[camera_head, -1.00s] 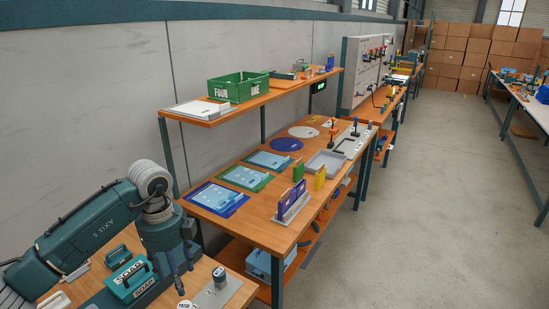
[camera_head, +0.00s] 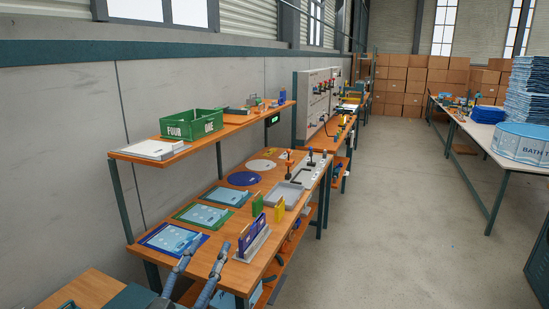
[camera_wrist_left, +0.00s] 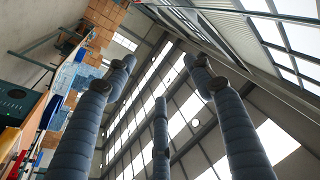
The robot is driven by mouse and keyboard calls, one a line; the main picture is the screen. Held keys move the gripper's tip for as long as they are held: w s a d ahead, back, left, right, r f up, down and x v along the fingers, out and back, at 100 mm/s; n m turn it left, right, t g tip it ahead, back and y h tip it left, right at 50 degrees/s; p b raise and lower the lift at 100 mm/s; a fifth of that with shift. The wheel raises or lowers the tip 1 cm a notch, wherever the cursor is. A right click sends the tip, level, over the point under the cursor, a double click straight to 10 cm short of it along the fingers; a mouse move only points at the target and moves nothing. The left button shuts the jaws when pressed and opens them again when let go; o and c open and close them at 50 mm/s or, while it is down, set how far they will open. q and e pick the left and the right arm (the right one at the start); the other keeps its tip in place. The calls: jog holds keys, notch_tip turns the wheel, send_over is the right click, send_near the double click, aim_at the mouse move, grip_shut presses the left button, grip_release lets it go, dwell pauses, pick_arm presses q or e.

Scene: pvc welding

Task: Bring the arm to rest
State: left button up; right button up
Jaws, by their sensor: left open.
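My left gripper (camera_head: 198,272) shows at the bottom of the head view, its grey-blue fingers pointing up and spread apart with nothing between them. In the left wrist view its fingers (camera_wrist_left: 160,110) stand apart and empty against the hall's roof and windows. The gripper appears in front of the near end of the workbench (camera_head: 245,272); I cannot tell the exact gap. Most of the left arm is below the picture. My right gripper is in neither view.
The workbench carries blue and green mats (camera_head: 204,215), a grey tray (camera_head: 281,195) and a rack of upright plates (camera_head: 253,240). A shelf above holds a green crate (camera_head: 192,124). A white table (camera_head: 485,138) stands at the right. The floor (camera_head: 400,210) between is clear.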

pick_arm(q)
jog(key=s+a+f+n+g+y, duration=0.2)
jog(key=s+a+f+g, duration=0.15)
jog(key=f, duration=0.35)
jog(key=s+a+f+n+g+y, duration=0.2)
jog(key=s+a+f, duration=0.15)
jog(key=f, duration=0.35)
jog(key=s+a+f+n+g+y, duration=0.2)
jog(key=s+f+g, duration=0.15)
jog(key=f, duration=0.45)
jog(key=s+d+f+m+g+h, duration=0.1)
jog(key=s+f+g, duration=0.35)
jog(key=s, duration=0.55)
jog(key=s+d+f+g, duration=0.1)
jog(key=s+f+g, duration=0.2)
jog(key=s+f, duration=0.5)
jog(key=s+f+g, duration=0.1)
jog(key=s+f, duration=0.1)
jog(key=f, duration=1.1)
jog(key=s+f+g, duration=0.1)
jog(key=s+f, duration=0.1)
jog(key=f, duration=1)
jog(key=s+a+f, duration=0.3)
jog(key=s+f, duration=1.2)
jog(key=s, duration=0.1)
jog(key=shift+s+f+g, duration=0.25)
jog(key=shift+s+g, duration=0.1)
jog(key=shift+s, duration=0.05)
